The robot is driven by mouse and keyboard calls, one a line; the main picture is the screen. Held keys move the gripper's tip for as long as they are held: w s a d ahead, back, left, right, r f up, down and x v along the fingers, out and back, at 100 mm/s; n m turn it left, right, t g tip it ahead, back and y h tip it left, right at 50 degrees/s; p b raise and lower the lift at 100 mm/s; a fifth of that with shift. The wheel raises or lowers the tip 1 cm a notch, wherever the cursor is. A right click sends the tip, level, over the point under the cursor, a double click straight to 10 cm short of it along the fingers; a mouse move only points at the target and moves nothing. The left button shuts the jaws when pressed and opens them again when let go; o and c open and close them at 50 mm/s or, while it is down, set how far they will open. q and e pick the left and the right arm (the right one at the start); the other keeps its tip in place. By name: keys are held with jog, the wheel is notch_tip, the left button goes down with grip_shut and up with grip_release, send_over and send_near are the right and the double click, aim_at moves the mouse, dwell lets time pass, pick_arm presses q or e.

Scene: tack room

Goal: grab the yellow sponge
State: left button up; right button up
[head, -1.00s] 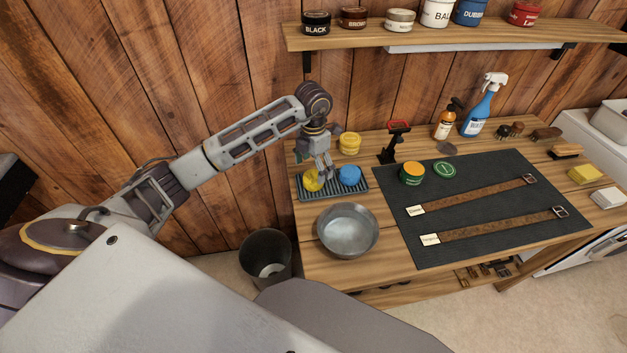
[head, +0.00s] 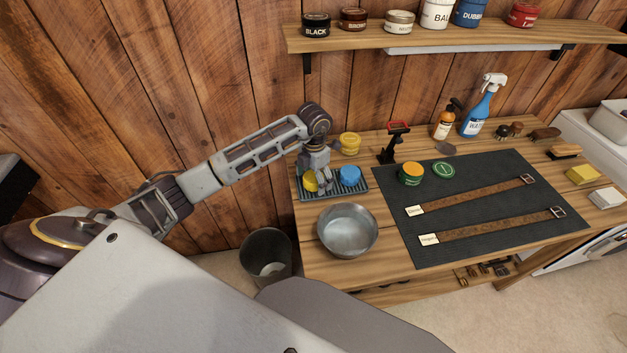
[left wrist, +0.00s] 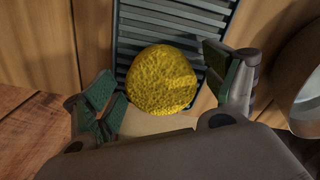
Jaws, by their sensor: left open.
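The yellow sponge (head: 310,181) is round and lies on the dark ribbed tray (head: 341,193) at the left end of the bench. My left gripper (head: 322,184) is low over the tray and partly hides the sponge in the head view. In the left wrist view the sponge (left wrist: 162,79) shows its porous top between the two spread fingers (left wrist: 163,95). The fingers look apart from it on both sides, and the gripper is open and empty. A blue sponge (head: 349,175) lies to the right on the same tray. My right gripper is not in view.
A metal bowl (head: 347,230) stands just in front of the tray. A dark mat (head: 480,215) with two straps lies to the right. A bin (head: 266,257) stands below on the floor.

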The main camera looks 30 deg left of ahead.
aim_at(314, 176)
pick_arm(q)
jog(key=c, duration=0.9)
jog(key=shift+o, duration=0.2)
jog(key=shift+r, duration=0.15)
jog(key=shift+r+b, duration=0.5)
jog(key=shift+r, duration=4.4)
